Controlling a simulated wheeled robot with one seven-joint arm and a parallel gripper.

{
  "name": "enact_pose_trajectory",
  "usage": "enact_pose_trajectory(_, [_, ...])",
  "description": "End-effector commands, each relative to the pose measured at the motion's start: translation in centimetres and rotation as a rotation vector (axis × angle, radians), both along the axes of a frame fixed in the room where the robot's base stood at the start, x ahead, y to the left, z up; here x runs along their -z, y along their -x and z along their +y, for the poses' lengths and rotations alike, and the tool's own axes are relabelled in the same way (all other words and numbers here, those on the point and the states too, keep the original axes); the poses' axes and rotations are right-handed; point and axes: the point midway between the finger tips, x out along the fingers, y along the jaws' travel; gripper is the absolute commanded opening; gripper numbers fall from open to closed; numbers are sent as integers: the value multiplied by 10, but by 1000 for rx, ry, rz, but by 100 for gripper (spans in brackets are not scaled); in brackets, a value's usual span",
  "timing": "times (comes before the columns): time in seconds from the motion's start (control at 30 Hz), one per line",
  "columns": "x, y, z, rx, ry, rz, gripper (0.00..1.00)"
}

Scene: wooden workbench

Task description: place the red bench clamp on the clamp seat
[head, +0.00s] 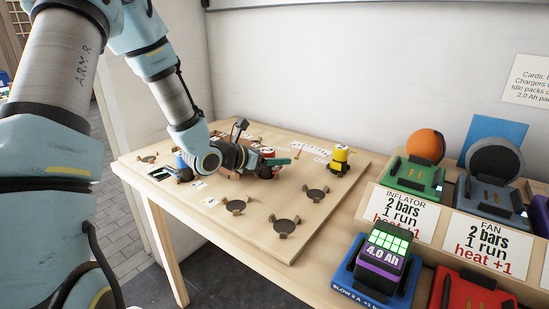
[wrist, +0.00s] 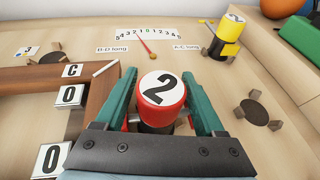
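The red bench clamp (wrist: 162,97) has a red round top with a white disc marked 2 and a dark lower body. It stands out between the two teal fingers of my gripper (wrist: 161,112) in the wrist view, with a finger close against each side. The gripper looks shut on it; the contact lower down is hidden. In the head view, the red clamp (head: 267,152) is partly hidden behind my gripper (head: 288,158). Dark round seats with small wooden blocks lie on the board: one nearer (head: 284,224), one at the middle right (head: 315,192), one at left (head: 237,205).
A yellow clamp (head: 340,155) stands at the board's right, and a blue one (head: 183,168) at left. A brown wooden frame (wrist: 104,88) with letter cards lies beside the red clamp. Chargers and a 4.0 Ah pack (head: 382,258) stand at right. The board's near part is mostly clear.

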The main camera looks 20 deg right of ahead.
Motion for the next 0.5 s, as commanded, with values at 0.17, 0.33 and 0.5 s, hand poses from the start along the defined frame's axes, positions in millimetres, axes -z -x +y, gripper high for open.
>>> enact_pose_trajectory(0.17, [0, 0, 0, 0, 0, 0, 81])
enact_pose_trajectory(0.33, [-1, 0, 0, 0, 0, 0, 81])
enact_pose_trajectory(0.5, [-6, 2, 10, -2, -1, -2, 81])
